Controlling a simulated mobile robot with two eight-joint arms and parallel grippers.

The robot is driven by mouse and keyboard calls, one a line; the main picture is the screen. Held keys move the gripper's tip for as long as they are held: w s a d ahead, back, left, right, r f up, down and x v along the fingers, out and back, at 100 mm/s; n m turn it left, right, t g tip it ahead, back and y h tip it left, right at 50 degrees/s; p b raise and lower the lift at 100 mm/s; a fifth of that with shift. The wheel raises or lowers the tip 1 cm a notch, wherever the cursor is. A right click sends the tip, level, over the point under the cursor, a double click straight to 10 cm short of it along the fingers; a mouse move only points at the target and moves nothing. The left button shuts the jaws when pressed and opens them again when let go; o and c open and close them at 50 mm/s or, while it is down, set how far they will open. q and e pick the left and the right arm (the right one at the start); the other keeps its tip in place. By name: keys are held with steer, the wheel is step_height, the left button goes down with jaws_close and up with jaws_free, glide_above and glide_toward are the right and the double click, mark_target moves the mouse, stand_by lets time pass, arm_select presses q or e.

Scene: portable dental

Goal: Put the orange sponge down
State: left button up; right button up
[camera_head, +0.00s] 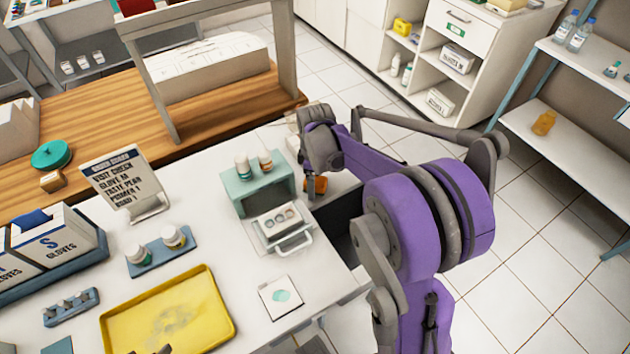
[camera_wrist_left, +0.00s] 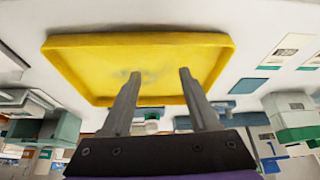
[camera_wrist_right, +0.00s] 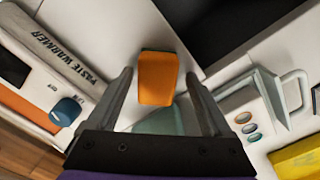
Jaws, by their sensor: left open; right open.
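The orange sponge (camera_wrist_right: 157,80) sits on the white tabletop in the right wrist view, beside the dark opening's corner. It lies ahead of and between the fingers of my right gripper (camera_wrist_right: 159,76), which is open, with a gap on both sides. In the head view the sponge (camera_head: 318,185) shows as a small orange patch under my right gripper (camera_head: 312,190), partly hidden by it. My left gripper (camera_wrist_left: 160,74) is open and empty in the left wrist view, at the yellow tray (camera_wrist_left: 90,70).
A paste warmer (camera_wrist_right: 45,70) stands left of the sponge in the right wrist view. A teal-framed box (camera_head: 240,188) and a white unit with a handle (camera_head: 285,238) stand near it. The yellow tray (camera_head: 215,325) lies at the front. A dark opening (camera_head: 342,215) borders the table's right side.

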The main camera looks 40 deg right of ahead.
step_height(320, 180, up, 12)
steer(key=f+p, duration=0.1)
steer(key=s+a+f+m+t, duration=0.1)
steer(key=s+a+f+m, duration=0.1)
steer(key=s+a, duration=0.3)
steer(key=s+a+f+m+t, duration=0.1)
steer(key=s+a+m+t, duration=0.1)
steer(key=s+a, duration=0.3)
steer(key=s+a+f+m+t, duration=0.2)
steer(key=s+a+m, duration=0.1)
steer(key=s+a, duration=0.3)
steer(key=shift+s+f+m, duration=0.25)
steer(key=shift+f+m, duration=0.1)
steer(key=shift+m, duration=0.05)
steer(key=shift+w+d+r, duration=0.1)
